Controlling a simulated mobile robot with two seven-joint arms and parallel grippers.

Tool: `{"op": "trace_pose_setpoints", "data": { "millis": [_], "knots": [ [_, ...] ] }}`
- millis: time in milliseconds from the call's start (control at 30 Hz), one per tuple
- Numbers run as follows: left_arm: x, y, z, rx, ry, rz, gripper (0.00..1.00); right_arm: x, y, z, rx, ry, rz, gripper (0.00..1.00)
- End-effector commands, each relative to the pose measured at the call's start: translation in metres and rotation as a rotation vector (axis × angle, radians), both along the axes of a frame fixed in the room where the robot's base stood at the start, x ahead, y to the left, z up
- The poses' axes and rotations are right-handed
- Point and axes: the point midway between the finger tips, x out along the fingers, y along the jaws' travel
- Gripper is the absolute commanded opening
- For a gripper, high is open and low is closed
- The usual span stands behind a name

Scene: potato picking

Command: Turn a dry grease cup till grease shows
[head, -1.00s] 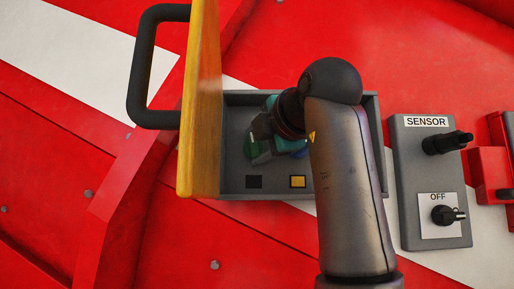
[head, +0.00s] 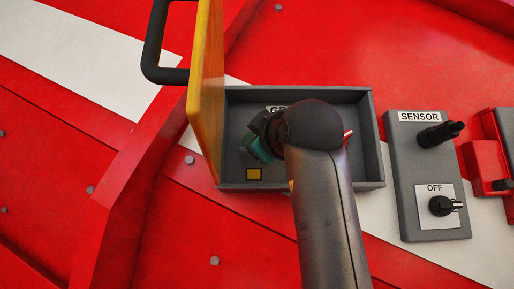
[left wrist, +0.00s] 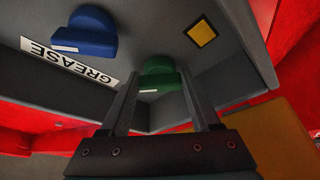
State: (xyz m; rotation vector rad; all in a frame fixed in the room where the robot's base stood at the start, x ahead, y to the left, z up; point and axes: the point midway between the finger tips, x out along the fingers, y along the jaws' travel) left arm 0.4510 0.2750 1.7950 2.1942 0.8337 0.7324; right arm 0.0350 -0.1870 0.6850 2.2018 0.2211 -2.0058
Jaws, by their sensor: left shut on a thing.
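The grey grease box (head: 330,183) is open and shows in the head view. My left gripper (head: 262,137) reaches into its left side. In the left wrist view my left gripper (left wrist: 158,104) has its fingers on either side of the green grease cup (left wrist: 158,76), shut on it. The cup bears a white mark. A blue cup (left wrist: 92,28) sits beside it, near the GREASE label (left wrist: 70,64). A yellow square (left wrist: 203,33) lies near the green cup, and the head view also shows a yellow square (head: 254,174). My arm hides the box's middle. My right gripper is not in view.
The yellow door (head: 205,90) with a black handle (head: 153,45) stands open at the left. A grey SENSOR panel (head: 428,170) with a black knob and an OFF switch is at the right. A red block (head: 483,165) sits beyond it.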

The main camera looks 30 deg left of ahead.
Motion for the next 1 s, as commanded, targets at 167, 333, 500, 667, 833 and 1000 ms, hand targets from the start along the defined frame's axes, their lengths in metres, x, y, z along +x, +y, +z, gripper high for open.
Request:
{"op": "trace_pose_setpoints", "data": {
  "millis": [167, 333, 500, 667, 833, 1000],
  "knots": [
    [-0.001, 0.002, -0.003, 0.109, 0.068, 0.001, 0.07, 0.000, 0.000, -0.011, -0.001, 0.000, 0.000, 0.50],
    [-0.001, 0.002, -0.003, 0.188, 0.118, 0.000, 0.07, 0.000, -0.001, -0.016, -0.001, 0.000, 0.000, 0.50],
    [-0.001, 0.002, -0.002, 0.238, 0.150, -0.001, 0.07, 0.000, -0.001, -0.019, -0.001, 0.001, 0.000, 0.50],
    [-0.001, 0.002, -0.002, 0.260, 0.164, 0.000, 0.07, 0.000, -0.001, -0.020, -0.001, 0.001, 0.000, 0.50],
    [-0.001, 0.002, -0.002, 0.266, 0.167, -0.001, 0.07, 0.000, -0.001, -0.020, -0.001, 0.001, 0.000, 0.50],
    [-0.001, 0.002, -0.002, 0.266, 0.167, -0.001, 0.07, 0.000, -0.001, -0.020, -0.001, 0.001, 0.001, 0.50]
  ]
}}
